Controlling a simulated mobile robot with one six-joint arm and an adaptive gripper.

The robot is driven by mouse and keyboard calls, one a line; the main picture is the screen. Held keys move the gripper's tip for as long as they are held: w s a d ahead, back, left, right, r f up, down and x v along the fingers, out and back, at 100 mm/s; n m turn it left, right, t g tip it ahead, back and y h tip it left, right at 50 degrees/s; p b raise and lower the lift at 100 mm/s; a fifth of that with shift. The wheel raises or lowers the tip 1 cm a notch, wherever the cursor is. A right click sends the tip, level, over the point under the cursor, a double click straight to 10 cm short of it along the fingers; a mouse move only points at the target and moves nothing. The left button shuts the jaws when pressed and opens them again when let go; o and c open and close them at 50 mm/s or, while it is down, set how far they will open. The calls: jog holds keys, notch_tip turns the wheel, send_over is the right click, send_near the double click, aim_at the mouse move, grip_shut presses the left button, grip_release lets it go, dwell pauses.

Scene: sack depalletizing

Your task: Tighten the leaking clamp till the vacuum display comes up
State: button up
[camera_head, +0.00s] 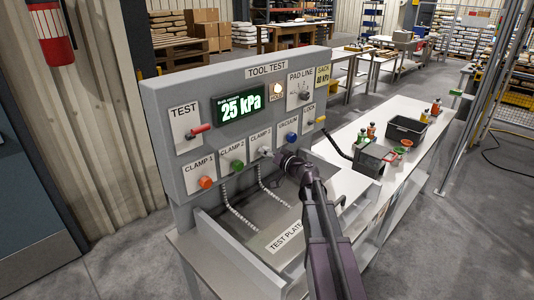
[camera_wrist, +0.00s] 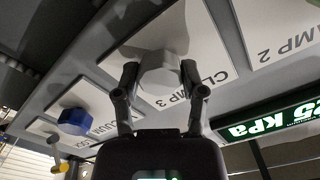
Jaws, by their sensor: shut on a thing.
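The vacuum display (camera_head: 240,106) on the grey tool test panel reads 25 kPa in green; part of it shows upside down in the wrist view (camera_wrist: 268,122). My gripper (camera_head: 279,157) is at the CLAMP 3 knob (camera_head: 265,151). In the wrist view its two fingers (camera_wrist: 160,80) are shut on the pale grey CLAMP 3 knob (camera_wrist: 163,68), one on each side. The orange CLAMP 1 knob (camera_head: 205,182) and green CLAMP 2 knob (camera_head: 237,165) are untouched to the left. The leaking hose end is not distinguishable.
A red TEST lever (camera_head: 199,129), lit lamp (camera_head: 278,89), PAD LINE selector (camera_head: 304,95), blue VACUUM knob (camera_head: 291,137) and yellow LOCK lever (camera_head: 319,121) are on the panel. The test plate (camera_head: 255,212) lies below with two hoses. A bench with a black bin (camera_head: 405,131) stands right.

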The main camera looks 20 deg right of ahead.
jog(key=shift+m, duration=1.3)
jog(key=o, duration=1.2)
jog(key=shift+c, duration=0.2)
jog(key=v, duration=1.2)
